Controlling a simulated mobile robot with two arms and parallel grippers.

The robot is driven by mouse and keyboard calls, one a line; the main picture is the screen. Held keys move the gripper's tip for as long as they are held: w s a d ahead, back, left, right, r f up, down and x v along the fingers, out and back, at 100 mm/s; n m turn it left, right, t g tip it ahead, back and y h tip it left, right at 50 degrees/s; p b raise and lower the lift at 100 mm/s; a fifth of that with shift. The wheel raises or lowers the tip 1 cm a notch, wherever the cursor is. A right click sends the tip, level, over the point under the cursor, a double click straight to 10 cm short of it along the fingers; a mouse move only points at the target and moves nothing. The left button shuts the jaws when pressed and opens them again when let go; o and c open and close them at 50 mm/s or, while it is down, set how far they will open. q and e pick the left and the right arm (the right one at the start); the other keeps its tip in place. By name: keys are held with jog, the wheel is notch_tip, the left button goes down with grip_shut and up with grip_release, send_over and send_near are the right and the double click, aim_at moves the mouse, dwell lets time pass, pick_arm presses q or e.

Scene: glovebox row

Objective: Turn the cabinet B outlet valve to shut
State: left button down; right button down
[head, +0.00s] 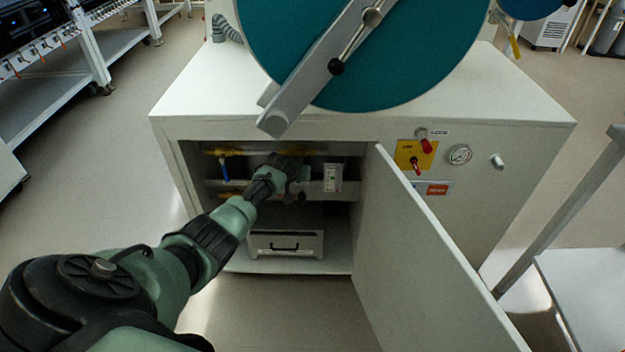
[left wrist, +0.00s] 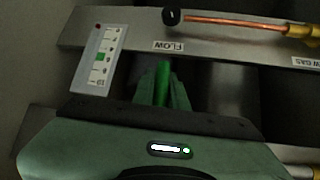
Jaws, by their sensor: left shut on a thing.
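My left arm reaches into the open cabinet under the glovebox. My left gripper (head: 292,168) is at the back panel, left of the white flow gauge (head: 333,177). In the left wrist view my left gripper (left wrist: 163,98) is shut on a bright green handle (left wrist: 163,80), just below the label FLOW (left wrist: 168,46). No label that reads outlet shows, so I cannot tell whether this handle is the outlet valve. A blue handle (head: 224,170) hangs from a brass-coloured pipe at the cabinet's left. My right gripper is not in view.
The cabinet door (head: 425,265) stands open to the right of my arm. A white box with a black handle (head: 284,243) sits low inside. In the left wrist view a copper pipe (left wrist: 240,22) runs along the panel. A white side table (head: 590,290) stands at right.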

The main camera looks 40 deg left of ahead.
pick_arm(q)
jog(key=shift+s+a, duration=0.1)
jog(key=shift+a, duration=0.1)
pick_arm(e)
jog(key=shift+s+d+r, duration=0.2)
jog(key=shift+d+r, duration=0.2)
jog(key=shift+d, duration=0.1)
pick_arm(q)
jog(key=c, duration=1.4)
grip_release()
jog(key=shift+c, duration=0.2)
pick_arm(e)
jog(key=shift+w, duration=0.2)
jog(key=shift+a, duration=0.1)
